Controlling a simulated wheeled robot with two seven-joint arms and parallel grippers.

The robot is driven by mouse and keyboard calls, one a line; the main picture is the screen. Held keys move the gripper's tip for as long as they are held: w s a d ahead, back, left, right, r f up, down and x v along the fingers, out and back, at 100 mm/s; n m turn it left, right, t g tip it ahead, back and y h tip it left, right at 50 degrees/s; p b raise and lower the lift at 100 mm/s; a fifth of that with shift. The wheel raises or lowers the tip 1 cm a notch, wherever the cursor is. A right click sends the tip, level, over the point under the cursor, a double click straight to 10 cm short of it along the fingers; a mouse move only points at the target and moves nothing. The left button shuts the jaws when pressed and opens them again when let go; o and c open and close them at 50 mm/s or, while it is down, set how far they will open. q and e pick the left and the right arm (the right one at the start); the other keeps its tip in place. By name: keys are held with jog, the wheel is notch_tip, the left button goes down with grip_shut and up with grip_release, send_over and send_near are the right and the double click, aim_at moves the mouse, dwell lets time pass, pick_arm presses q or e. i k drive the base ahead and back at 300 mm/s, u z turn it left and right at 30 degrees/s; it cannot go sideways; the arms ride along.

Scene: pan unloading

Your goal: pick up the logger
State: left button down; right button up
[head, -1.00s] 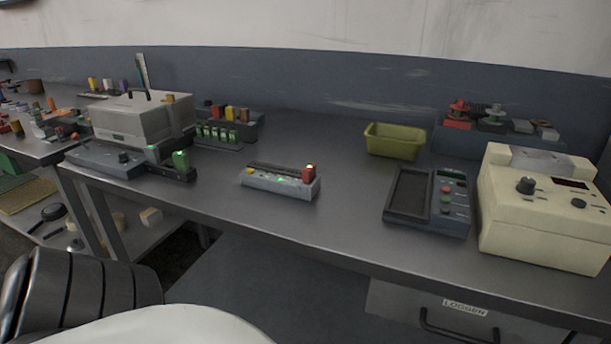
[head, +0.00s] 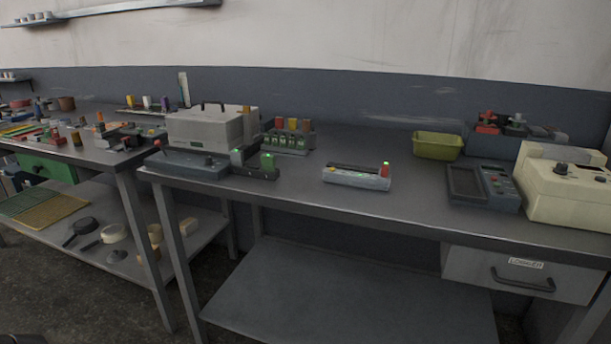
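A grey drawer (head: 470,268) under the right part of the bench carries a white label reading LOGGER (head: 526,263) and a dark handle (head: 523,285). The drawer is shut, so its inside is hidden. I cannot tell whether any device on the bench top is the logger itself. Neither of my grippers shows in the head view.
The grey bench (head: 330,212) holds a grey box (head: 205,128), a slim device with lit lamps (head: 356,178), a green bin (head: 438,146), a dark keypad device (head: 483,186) and a cream instrument (head: 568,188). The lower shelf (head: 340,290) is bare. Another cluttered bench (head: 85,152) stands left.

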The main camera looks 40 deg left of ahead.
aim_at(356, 176)
jog(key=u, duration=1.3)
jog(key=i, duration=0.25)
